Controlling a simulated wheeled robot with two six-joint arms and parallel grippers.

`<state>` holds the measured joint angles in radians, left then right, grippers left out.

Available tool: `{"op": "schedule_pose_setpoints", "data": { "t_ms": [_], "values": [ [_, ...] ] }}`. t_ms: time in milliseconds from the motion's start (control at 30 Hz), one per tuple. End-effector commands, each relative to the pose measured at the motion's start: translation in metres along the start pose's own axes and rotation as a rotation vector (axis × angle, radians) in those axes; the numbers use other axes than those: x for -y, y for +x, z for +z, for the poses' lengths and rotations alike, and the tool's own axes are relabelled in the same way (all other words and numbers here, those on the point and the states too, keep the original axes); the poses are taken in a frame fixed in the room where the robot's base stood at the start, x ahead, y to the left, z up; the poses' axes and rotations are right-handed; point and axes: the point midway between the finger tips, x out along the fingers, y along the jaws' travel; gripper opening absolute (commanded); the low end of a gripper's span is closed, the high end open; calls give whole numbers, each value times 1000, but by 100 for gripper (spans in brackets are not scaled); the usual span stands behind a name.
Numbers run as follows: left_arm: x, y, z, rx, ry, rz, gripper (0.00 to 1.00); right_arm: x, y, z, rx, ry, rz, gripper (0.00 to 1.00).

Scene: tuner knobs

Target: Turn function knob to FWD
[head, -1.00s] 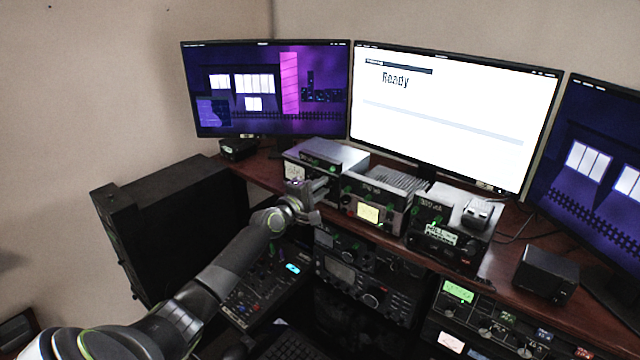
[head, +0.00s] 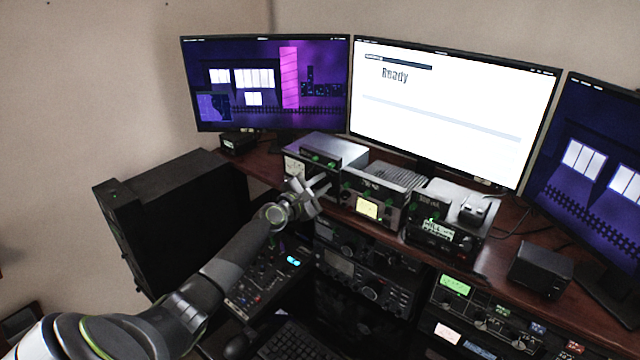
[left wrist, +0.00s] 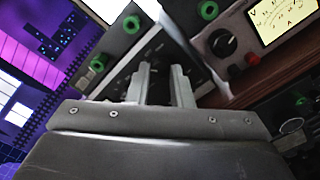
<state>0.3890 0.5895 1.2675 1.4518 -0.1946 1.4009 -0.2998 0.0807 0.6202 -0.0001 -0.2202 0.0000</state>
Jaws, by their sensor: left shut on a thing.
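The tuner (head: 338,147) is a grey box at the left of the row of units on the desk. It has a pale meter (head: 295,168) and green knobs on its front. My left gripper (head: 312,189) is at its front panel and covers part of it. In the left wrist view, the fingers (left wrist: 162,72) reach the dark panel below two green knobs (left wrist: 131,24). They are shut on a small knob there, mostly hidden between the fingertips. The knob's pointer and its lettering cannot be read. My right gripper is not in view.
A power supply with a yellow meter (head: 368,208) stands close to the right of the gripper. Another unit (head: 445,225) is further right. Monitors (head: 455,110) stand behind. Radios (head: 365,280) sit below the desk edge, and a black tower (head: 185,215) stands at left.

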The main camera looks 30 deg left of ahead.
Motion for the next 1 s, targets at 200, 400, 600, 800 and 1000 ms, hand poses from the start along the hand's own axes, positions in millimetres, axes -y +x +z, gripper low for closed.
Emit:
{"op": "schedule_pose_setpoints", "data": {
  "t_ms": [200, 400, 600, 800, 1000],
  "values": [
    [-1, 0, 1, 2, -9, 2, 0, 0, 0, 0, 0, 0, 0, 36],
    [-1, 0, 1, 2, -8, 2, 0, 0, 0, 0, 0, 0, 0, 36],
    [-1, 0, 1, 2, -7, 2, 40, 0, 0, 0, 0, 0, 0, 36],
    [0, 0, 0, 1, -6, 1, 40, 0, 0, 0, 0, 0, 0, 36],
    [-1, -10, 0, -1, -5, 0, 40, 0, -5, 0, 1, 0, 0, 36]
  ]
}}
